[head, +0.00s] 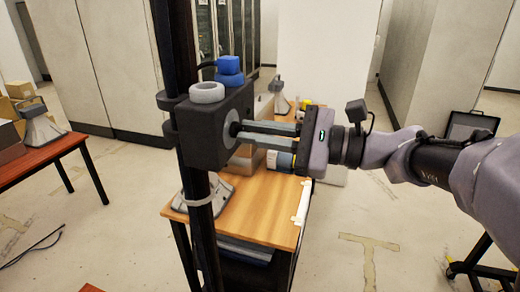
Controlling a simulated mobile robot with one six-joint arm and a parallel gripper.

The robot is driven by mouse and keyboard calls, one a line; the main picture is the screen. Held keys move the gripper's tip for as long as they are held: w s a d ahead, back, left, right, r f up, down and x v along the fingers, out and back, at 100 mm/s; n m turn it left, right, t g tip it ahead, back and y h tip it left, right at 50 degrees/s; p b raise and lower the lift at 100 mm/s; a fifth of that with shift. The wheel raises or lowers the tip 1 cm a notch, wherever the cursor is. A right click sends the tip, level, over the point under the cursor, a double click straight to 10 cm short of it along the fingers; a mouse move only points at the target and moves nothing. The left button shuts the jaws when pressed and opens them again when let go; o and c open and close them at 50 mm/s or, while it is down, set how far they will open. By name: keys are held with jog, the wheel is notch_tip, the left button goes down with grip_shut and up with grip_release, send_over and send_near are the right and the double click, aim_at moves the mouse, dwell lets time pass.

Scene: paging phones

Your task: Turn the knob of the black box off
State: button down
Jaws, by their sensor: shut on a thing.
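The black box (188,128) is fixed to a dark upright post (170,50) in the middle of the head view. A round grey dial plate (205,126) is on its right face, with the small black knob (235,129) at its centre. My gripper (242,131) reaches in from the right, level with the box. Its two fingers are shut on the knob and partly hide it. The knob's exact turn position cannot be told. A white ring (207,92) and a blue cap (229,66) sit on top of the box.
A wooden table (258,203) stands behind the post, with a grey phone-like device (205,196) and another at its back (278,88). A red-brown table (40,150) is at the left. A black case (466,124) is at the right. Open floor lies at front right.

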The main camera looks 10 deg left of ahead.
jog(key=shift+f+n+b, duration=0.1)
jog(key=shift+n+b, duration=0.8)
jog(key=shift+b, duration=0.2)
jog(key=c, duration=1.5)
grip_release()
jog(key=shift+d, duration=0.15)
jog(key=d, duration=0.5)
jog(key=s+d, duration=0.1)
jog(key=d, duration=1.1)
jog(key=shift+s+d, duration=0.1)
jog(key=shift+s, duration=0.1)
